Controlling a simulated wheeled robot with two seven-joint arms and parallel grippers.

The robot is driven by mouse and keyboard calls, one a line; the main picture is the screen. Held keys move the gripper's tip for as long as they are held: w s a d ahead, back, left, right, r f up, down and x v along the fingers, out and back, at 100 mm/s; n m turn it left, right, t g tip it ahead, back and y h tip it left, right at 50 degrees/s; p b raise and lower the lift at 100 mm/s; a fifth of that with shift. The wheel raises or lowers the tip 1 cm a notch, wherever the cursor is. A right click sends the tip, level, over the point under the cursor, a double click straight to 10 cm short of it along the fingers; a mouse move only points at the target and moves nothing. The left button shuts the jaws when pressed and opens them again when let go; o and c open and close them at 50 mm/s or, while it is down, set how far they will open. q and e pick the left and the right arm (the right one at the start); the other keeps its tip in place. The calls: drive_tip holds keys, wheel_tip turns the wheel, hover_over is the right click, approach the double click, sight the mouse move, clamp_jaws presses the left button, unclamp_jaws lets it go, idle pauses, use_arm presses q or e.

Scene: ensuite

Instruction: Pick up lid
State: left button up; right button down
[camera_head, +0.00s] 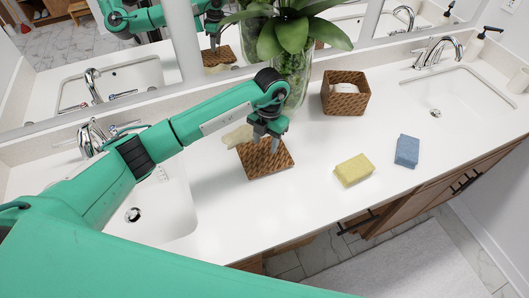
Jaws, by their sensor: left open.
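The lid (262,167) is a flat, square, brown woven piece lying on the white counter between the two sinks. My left gripper (269,143) is above the lid, pointing down, open, and it hides part of the lid's back half. I cannot tell whether its fingertips touch the lid. A square brown woven basket (345,103) stands upright behind and to the right of the lid, with its top open and something pale inside. My right gripper is not in view.
A tan object (237,136) lies by the lid's back-left side. A glass vase with a leafy plant (290,75) stands behind my gripper. A yellow sponge (354,170) and a blue sponge (407,151) lie to the right. Sinks (165,205) (457,95) flank the counter.

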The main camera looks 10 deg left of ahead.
sight(265, 150)
use_arm(q)
drive_tip(key=shift+s+a+f+p, duration=0.1)
drive_tip(key=shift+f+p, duration=0.25)
drive_tip(key=shift+f, duration=1.15)
drive_tip(key=shift+c, duration=0.5)
clamp_jaws()
drive_tip(key=shift+r, duration=0.2)
